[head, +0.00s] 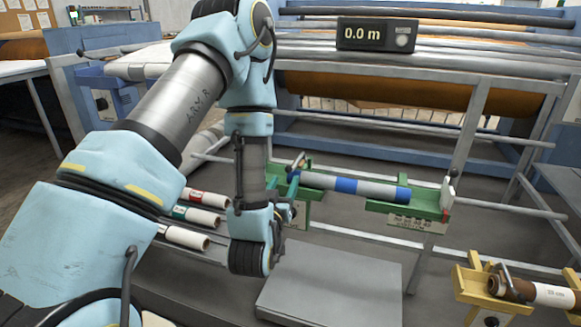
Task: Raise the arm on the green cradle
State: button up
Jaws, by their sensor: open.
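The green cradle (378,207) stands at the middle right on a frame rail, with a second green support (292,222) at its left end. A grey roll with blue bands (375,189) lies across both. At the right end a pale upright piece (448,192) with a red spot at its foot stands beside the roll. A short slanted rod shows at the left end; I cannot tell which of these is the arm. My gripper (284,212) is open, near the left support, largely hidden by my wrist. I see nothing held, and cannot tell whether it touches the support.
A yellow cradle (470,284) with a brown and white roll (535,292) is at the lower right. Several white rolls (200,216) lie left of my wrist. A grey flat plate (330,285) lies in front. A display reading 0.0 m (377,34) sits on the press above horizontal bars.

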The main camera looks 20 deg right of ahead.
aim_at(293, 165)
jog(key=b+x, duration=0.2)
jog(key=x, duration=0.7)
jog(key=shift+w+d+r+b, duration=0.1)
jog(key=shift+b, duration=0.3)
jog(key=shift+w+d, duration=0.4)
jog(key=shift+w, duration=0.1)
jog(key=shift+c, duration=0.4)
grip_shut()
dwell(0.3)
